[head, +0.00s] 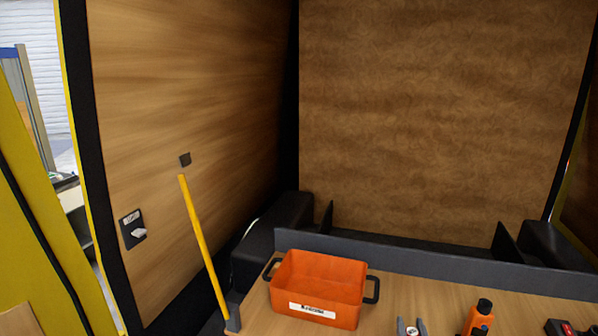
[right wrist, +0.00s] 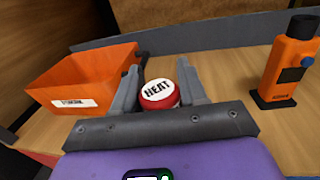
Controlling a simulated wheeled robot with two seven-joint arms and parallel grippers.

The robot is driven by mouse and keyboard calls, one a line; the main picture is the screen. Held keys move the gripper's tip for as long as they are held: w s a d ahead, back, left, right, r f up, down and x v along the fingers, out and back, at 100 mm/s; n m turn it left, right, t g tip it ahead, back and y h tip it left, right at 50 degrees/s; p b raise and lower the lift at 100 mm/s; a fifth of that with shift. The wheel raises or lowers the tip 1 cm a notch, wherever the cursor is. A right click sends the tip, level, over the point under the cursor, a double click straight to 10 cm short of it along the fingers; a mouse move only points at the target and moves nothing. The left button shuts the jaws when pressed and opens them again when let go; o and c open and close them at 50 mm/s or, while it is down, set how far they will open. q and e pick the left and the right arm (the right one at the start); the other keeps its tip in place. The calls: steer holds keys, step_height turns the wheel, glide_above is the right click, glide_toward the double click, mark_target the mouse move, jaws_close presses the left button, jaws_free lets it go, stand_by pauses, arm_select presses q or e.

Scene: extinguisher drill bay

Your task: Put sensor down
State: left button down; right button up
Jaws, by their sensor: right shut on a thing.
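The sensor (right wrist: 159,94) is a round red piece with a white top reading "HEAT". In the right wrist view it sits between the two grey fingers of my right gripper (right wrist: 160,88), which is shut on it. In the head view my right gripper (head: 411,327) shows at the bottom edge, over the wooden bench, with most of it cut off. I cannot tell whether the sensor touches the bench. An orange bin (head: 318,285) with dark handles and a white label stands left of the gripper; it also shows in the right wrist view (right wrist: 85,80). My left gripper is out of view.
An orange bottle-like device (head: 479,320) with a black cap stands right of the gripper. A dark item with a red part (head: 567,328) lies farther right. A dark ledge (head: 440,258) runs along the bench back. A yellow pole (head: 203,250) leans at the left wall.

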steer(key=s+a+f+n+y+b, duration=0.2)
steer(key=a+f+y, duration=0.15)
steer(key=a, duration=0.75)
steer(key=s+f, duration=0.6)
steer(key=f, duration=0.5)
steer(key=shift+s+f+h, duration=0.2)
steer(key=shift+f+h, duration=0.15)
steer(key=shift+a, duration=0.1)
